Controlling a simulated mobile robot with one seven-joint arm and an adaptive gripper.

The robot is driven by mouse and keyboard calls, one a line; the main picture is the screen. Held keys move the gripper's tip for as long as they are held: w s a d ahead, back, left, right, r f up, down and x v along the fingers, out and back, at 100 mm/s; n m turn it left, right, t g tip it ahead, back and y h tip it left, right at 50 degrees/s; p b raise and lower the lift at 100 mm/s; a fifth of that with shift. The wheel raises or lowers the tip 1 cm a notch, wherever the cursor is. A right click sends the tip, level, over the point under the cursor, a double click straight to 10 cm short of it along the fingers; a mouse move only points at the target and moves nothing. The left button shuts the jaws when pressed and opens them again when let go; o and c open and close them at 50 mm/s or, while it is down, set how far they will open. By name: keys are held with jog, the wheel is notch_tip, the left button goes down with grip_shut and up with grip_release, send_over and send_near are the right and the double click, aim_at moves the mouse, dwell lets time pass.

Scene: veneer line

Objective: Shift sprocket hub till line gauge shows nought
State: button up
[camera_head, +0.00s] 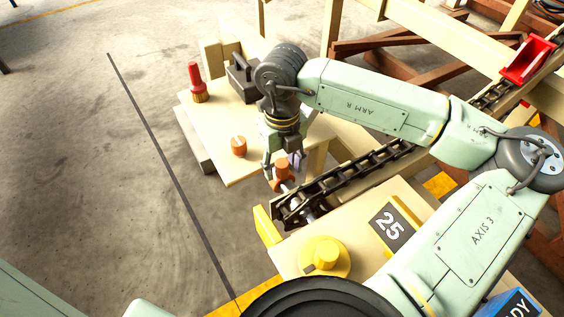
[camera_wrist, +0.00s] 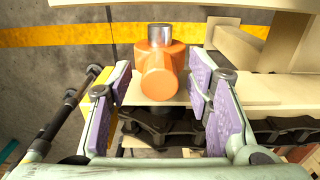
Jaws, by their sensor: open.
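The orange sprocket hub (camera_head: 283,175) sits on a metal shaft at the near end of the black chain (camera_head: 345,178). In the wrist view the hub (camera_wrist: 158,80) shows with a silver shaft end (camera_wrist: 160,34) above it. My gripper (camera_head: 283,163) is at the hub, pointing down. In the wrist view my gripper (camera_wrist: 160,82) is open, its purple pads on either side of the hub with visible gaps. Depth between pads and hub is hard to judge. The line gauge (camera_head: 390,226) reads 25, white on a dark plate.
A yellow round knob (camera_head: 326,256) stands on the near cream bench. The small table (camera_head: 215,150) holds a red-handled brush (camera_head: 198,83), an orange knob (camera_head: 239,146) and a dark toolbox (camera_head: 243,78). A red bracket (camera_head: 528,60) stands farther along the chain. Open floor lies left.

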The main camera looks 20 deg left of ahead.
jog(key=shift+c, duration=0.6)
grip_shut()
